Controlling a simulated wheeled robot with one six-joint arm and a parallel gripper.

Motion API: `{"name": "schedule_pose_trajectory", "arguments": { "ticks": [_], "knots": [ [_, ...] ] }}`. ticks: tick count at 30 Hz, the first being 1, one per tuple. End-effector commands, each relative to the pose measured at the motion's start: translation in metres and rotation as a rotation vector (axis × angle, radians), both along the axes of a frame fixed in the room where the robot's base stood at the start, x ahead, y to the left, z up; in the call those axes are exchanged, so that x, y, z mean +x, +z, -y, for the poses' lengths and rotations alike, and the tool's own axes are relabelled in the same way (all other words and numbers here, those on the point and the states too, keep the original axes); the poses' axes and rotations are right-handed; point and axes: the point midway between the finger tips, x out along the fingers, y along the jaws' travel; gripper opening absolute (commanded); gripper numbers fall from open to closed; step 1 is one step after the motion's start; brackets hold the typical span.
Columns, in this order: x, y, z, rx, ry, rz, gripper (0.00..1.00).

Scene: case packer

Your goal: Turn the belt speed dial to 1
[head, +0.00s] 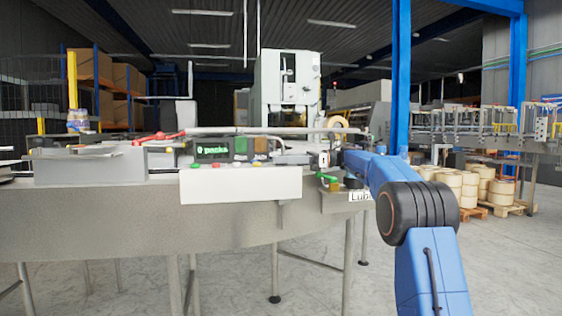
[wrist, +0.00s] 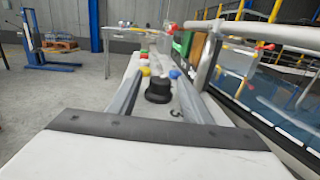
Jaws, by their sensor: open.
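In the wrist view a black round dial (wrist: 158,91) stands on a light panel (wrist: 177,101), between the two grey fingers of my gripper (wrist: 160,75). A dark printed mark, partly readable as a digit, lies on the panel just in front of the dial. I cannot tell where the dial points or whether the fingers touch it. In the head view my gripper (head: 300,158) is at the right end of the pale control panel (head: 240,187), reaching left from my blue arm. I cannot make out the dial there. The fingers are apart, with nothing gripped.
Yellow (wrist: 145,71) and blue (wrist: 174,74) buttons sit beyond the dial, with red and green ones farther off. A metal rail (wrist: 270,32) runs along the right in the wrist view. In the head view a "Lube" label (head: 360,196) shows below my arm.

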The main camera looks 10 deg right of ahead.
Motion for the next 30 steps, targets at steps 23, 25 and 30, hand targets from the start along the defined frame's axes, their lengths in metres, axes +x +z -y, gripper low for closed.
{"name": "schedule_pose_trajectory", "arguments": {
  "ticks": [23, 25, 30],
  "knots": [
    [-0.017, -0.001, 0.143, -0.001, -0.001, -0.001, 0.45],
    [-0.017, -0.001, 0.152, -0.001, -0.001, -0.001, 0.45],
    [-0.019, -0.001, 0.163, -0.001, 0.001, -0.002, 0.45]
  ]
}}
